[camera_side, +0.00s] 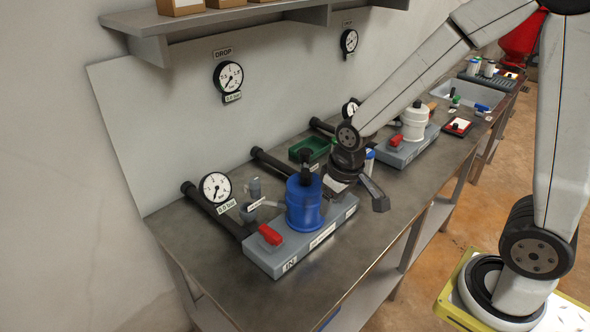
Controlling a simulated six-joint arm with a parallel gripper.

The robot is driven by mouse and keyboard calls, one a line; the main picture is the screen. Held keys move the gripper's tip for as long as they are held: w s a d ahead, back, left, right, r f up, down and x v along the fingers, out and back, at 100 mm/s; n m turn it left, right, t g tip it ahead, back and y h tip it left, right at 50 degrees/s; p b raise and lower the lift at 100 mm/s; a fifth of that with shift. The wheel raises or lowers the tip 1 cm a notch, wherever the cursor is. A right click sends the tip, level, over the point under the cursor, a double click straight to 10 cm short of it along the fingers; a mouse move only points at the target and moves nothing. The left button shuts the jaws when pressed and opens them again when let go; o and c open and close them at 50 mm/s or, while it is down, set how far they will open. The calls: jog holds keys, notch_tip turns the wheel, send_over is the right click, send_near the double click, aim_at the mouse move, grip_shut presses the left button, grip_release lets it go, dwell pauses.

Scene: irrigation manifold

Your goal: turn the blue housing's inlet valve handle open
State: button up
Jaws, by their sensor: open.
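The blue housing (304,208) stands upright on a grey base block (318,238) at the front of the bench. The red inlet valve handle (270,235) sits at the block's left end, above the label marked IN. Whether it lies along or across the flow line is hard to tell. My gripper (357,192) is open, with nothing visible between its fingers. It is just right of the blue housing, over the block's right end, and apart from the red handle. It hides part of that end.
Dark pipes (212,210) run behind the block. A green tray (310,148) and a white housing (415,121) are farther back. The bench's front left surface is clear.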

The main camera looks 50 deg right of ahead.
jog(key=w+a+f+g, duration=0.1)
jog(key=w+a+f, duration=0.15)
jog(key=w, duration=0.55)
jog(key=g, duration=0.1)
send_over(270, 232)
notch_tip(270, 232, down, 4)
jog(key=shift+d+f, duration=0.1)
jog(key=shift+f, duration=3.85)
grip_shut()
